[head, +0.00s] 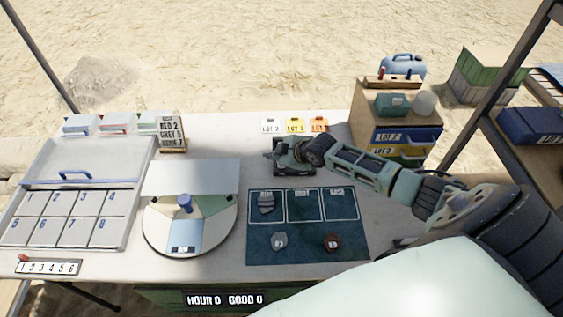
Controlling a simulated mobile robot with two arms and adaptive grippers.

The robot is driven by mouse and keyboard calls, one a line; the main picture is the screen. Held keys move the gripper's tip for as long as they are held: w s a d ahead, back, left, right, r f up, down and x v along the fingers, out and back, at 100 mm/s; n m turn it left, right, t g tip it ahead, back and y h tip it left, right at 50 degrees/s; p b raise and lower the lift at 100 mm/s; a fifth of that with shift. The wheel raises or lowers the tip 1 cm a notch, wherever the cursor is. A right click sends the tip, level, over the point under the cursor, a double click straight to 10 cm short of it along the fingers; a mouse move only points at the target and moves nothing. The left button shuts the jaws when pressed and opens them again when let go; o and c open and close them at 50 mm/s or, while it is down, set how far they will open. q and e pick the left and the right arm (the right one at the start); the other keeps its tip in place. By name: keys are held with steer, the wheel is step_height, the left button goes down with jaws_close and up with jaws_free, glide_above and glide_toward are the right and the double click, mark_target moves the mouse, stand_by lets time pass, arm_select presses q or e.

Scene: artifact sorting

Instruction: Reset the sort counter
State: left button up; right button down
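The counter display (224,300) on the table's front edge reads "HOUR 0 GOOD 0". My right arm reaches in from the right, and its gripper (290,154) is over a small dark block (294,171) behind the teal mat. The gripper covers much of this block, so I cannot tell what it is or whether they touch. The fingers are too small and overlapped to show open or shut. A small card stand (171,132) reads "RED 2, GREY 5" and a third line. My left gripper is out of view.
The teal mat (256,225) holds a grey sherd (266,204), a grey piece (280,241) and a red-brown piece (331,242). A drawer cabinet (395,118) stands back right.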

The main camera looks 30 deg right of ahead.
step_height(320, 180, up, 5)
steer(key=p, duration=0.4)
stand_by(0.5)
steer(key=shift+f, duration=0.1)
stand_by(0.4)
